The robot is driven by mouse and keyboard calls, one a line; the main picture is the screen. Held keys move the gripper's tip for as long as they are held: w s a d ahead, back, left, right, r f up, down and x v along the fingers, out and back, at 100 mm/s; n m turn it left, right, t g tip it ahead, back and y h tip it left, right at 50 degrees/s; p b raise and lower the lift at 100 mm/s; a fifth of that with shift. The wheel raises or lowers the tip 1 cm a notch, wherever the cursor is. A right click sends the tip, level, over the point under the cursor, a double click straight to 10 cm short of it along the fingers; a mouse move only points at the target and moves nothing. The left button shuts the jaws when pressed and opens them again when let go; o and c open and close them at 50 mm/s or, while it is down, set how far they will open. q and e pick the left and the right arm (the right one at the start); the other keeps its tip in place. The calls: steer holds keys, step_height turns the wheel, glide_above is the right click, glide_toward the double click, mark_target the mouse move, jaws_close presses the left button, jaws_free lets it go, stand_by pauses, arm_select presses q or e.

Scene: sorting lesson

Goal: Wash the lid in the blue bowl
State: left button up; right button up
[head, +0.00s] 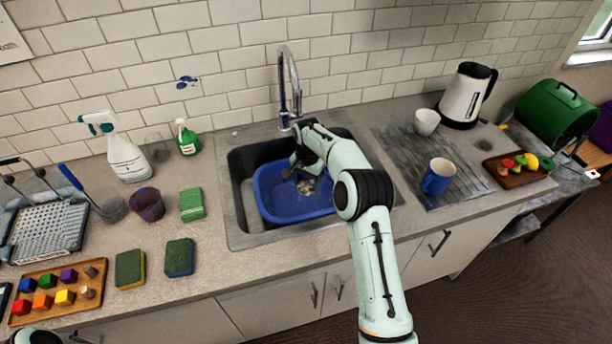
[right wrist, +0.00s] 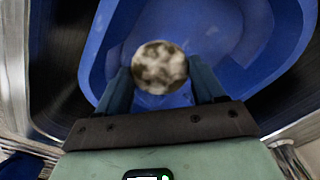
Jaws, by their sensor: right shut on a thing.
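The blue bowl (head: 290,207) sits in the sink under the tap, and its blue inside fills much of the right wrist view (right wrist: 228,75). My right gripper (head: 303,172) reaches down into the bowl. In the right wrist view its two fingers (right wrist: 161,72) are shut on a round, whitish lid (right wrist: 160,66) with dark brown-grey stains. The lid is over or in the bowl; I cannot tell if it touches the bottom. In the head view the lid is mostly hidden by my gripper. My left gripper is not in view.
The dark sink (head: 245,165) and tap (head: 290,85) surround the bowl closely. Sponges (head: 179,257), a spray bottle (head: 125,155) and a dish rack (head: 45,230) stand left. A blue mug (head: 438,177) and kettle (head: 466,95) stand right.

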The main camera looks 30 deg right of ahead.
mark_target(307, 192)
step_height(307, 192, down, 6)
steer(key=shift+w+r+b, duration=0.1)
steer(key=shift+r+b, duration=0.15)
steer(key=shift+b, duration=0.05)
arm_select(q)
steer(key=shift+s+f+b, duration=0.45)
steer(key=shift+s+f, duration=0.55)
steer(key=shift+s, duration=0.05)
arm_select(e)
steer(key=shift+f, duration=2.25)
steer(key=shift+w+r, duration=0.1)
steer(key=shift+r+p, duration=0.8)
steer(key=shift+r, duration=3.5)
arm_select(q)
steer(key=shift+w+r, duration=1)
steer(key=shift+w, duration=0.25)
arm_select(e)
steer(key=shift+r, duration=1.25)
steer(key=shift+r, duration=2)
